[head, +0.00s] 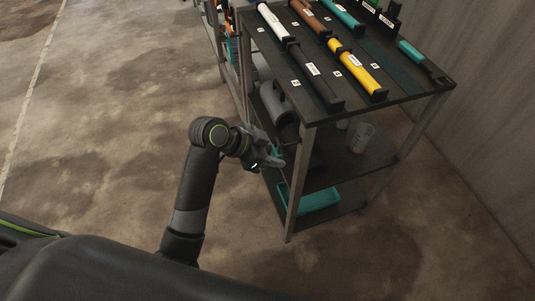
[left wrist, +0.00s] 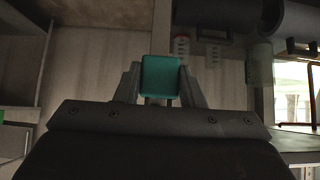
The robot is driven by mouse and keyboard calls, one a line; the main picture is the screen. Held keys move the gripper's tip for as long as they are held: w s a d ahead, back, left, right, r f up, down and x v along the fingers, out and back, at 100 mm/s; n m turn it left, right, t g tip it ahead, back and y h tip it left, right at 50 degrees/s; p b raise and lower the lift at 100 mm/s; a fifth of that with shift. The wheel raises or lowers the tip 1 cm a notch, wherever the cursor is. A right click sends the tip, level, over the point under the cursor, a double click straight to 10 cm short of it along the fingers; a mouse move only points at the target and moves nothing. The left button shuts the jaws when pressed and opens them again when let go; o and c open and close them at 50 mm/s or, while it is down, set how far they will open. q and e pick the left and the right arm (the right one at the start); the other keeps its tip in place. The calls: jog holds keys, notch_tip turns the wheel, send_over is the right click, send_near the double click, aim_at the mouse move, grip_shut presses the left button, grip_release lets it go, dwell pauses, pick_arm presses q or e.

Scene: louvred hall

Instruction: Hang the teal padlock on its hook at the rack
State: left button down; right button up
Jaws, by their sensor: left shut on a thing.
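My left gripper (head: 270,157) is shut on the teal padlock. The padlock (left wrist: 161,77) shows in the left wrist view as a teal block with rounded corners between the two fingers. I cannot make out the hook in either view. My right gripper is not in view.
Several labelled cylinders, among them a yellow one (head: 357,68) and a white one (head: 272,22), lie in holders on the rack top. Below are a grey cylinder (head: 277,103), a clear cup (head: 361,138) and a teal tray (head: 318,201). The floor at left is clear.

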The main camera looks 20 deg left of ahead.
pick_arm(q)
jog(key=shift+w+d, duration=0.5)
jog(key=shift+d, duration=0.25)
jog(key=shift+w+d, duration=0.5)
jog(key=shift+d, duration=0.25)
jog(key=shift+r+p, duration=0.1)
jog(key=shift+p, duration=0.3)
jog(key=shift+f, duration=0.2)
jog(key=shift+f, duration=0.6)
jog(key=c, duration=0.9)
grip_release()
